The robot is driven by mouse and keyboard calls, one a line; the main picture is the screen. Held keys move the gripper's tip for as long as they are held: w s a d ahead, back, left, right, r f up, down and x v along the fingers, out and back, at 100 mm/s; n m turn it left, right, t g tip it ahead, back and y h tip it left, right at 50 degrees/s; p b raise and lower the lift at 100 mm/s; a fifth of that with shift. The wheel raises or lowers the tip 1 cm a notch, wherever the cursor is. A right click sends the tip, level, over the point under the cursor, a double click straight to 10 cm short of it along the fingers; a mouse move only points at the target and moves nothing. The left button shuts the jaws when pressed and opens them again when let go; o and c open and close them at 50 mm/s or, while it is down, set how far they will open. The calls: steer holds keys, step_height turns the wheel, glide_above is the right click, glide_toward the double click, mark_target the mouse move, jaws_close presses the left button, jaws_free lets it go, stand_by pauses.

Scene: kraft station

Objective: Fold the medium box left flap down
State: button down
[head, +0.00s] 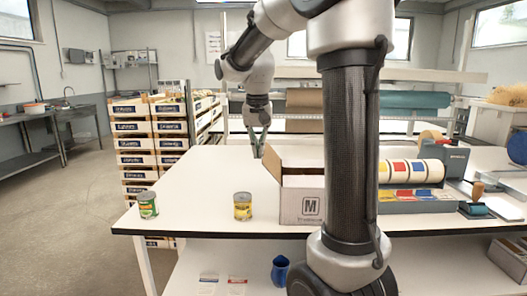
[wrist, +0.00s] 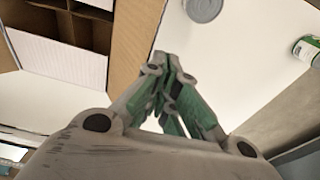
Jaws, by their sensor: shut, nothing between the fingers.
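The medium box (head: 302,203) stands on the white table, printed with an "M" on its front; my arm column hides its right part. Its brown left flap (head: 271,163) sticks up and outward to the left in the head view. In the wrist view the flap (wrist: 136,34) is a brown panel beside the open box, whose inside (wrist: 88,28) shows dividers. My gripper (head: 257,156) is pointing down just left of the flap. In the wrist view its green-padded fingers (wrist: 162,62) are shut and empty, close to the flap's outer edge; I cannot tell whether they touch it.
A yellow can (head: 243,207) stands left of the box, and a green can (head: 148,206) stands near the table's left edge. A tape dispenser (head: 443,158) and label rolls (head: 411,172) are on the right. The tabletop between the cans is clear.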

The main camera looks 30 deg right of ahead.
steer(key=s+d, duration=0.4)
steer(key=d, duration=0.2)
steer(key=shift+s, duration=0.2)
steer(key=shift+r, duration=0.1)
steer(key=s+d, duration=0.1)
steer(key=s+d+f, duration=0.1)
steer(key=shift+s+d+f, duration=0.1)
steer(key=shift+d+f, duration=0.05)
steer(key=shift+d, duration=0.25)
stand_by(0.3)
steer(key=shift+s+d+f, duration=0.15)
steer(key=shift+d+f, duration=0.05)
steer(key=shift+f, duration=0.25)
steer(key=shift+s+d+f, duration=0.1)
steer(key=shift+d+f, duration=0.1)
steer(key=shift+f, duration=2.15)
stand_by(0.8)
